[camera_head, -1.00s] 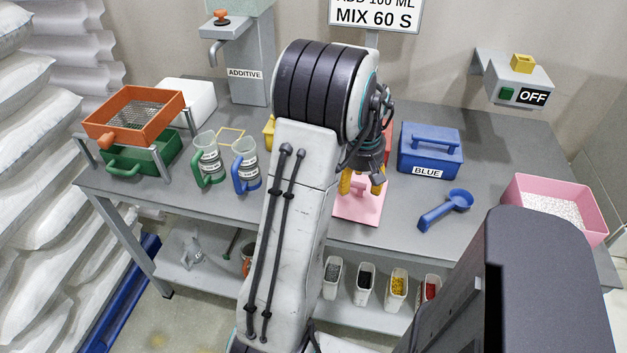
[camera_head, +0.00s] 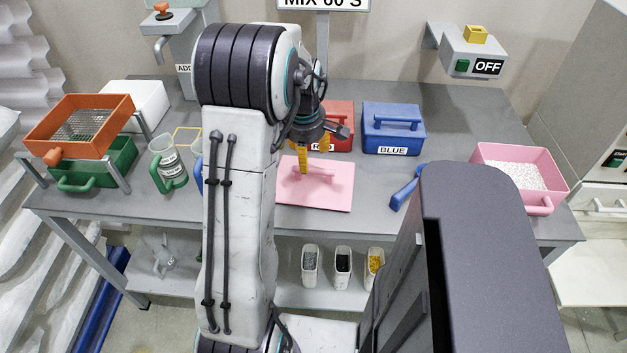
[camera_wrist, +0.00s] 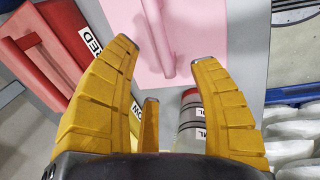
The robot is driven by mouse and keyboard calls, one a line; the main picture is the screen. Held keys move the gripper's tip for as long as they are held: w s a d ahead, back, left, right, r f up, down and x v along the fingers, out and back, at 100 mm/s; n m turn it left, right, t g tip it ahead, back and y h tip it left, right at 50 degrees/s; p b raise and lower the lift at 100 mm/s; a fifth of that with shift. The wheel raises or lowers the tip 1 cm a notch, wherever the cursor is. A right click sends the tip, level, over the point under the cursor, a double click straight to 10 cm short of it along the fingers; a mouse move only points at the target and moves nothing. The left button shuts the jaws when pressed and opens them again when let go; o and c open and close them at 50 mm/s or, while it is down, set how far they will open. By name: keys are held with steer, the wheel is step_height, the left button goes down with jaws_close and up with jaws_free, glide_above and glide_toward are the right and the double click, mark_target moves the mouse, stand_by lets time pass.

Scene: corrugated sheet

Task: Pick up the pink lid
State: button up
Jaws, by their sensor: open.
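The pink lid (camera_head: 325,190) is a flat square plate with a bar handle, lying on the grey table. My gripper (camera_head: 314,160) has yellow fingers that point down over the lid's back-left part, close to its handle. In the wrist view the lid (camera_wrist: 212,35) is at the top, with its handle near the space between the fingertips. My gripper (camera_wrist: 163,54) is open there and nothing is held. Whether a finger touches the lid or handle cannot be told.
The red box (camera_head: 338,115) and blue box (camera_head: 395,135) stand just behind the lid. A blue scoop (camera_head: 404,190) lies to its right, partly hidden by my body. A pink bin (camera_head: 555,186) of white grains stands further right. Clear mugs (camera_head: 165,160) stand left.

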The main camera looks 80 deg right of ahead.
mark_target(311, 168)
steer(key=shift+d+f+p, duration=0.15)
steer(key=shift+f+p, duration=0.35)
steer(key=shift+f, duration=0.4)
steer(key=f+p, duration=0.2)
steer(key=p, duration=0.1)
steer(key=shift+s+d+f, duration=0.15)
steer(key=shift+s+d, duration=0.05)
steer(key=shift+d, duration=0.1)
steer(key=shift+d+f+p, duration=0.15)
steer(key=shift+f+p, duration=0.2)
steer(key=shift+f, duration=0.4)
steer(key=shift+d+f+p, duration=0.1)
steer(key=shift+f+p, duration=0.25)
steer(key=shift+f, duration=0.35)
steer(key=shift+c, duration=0.2)
jaws_close()
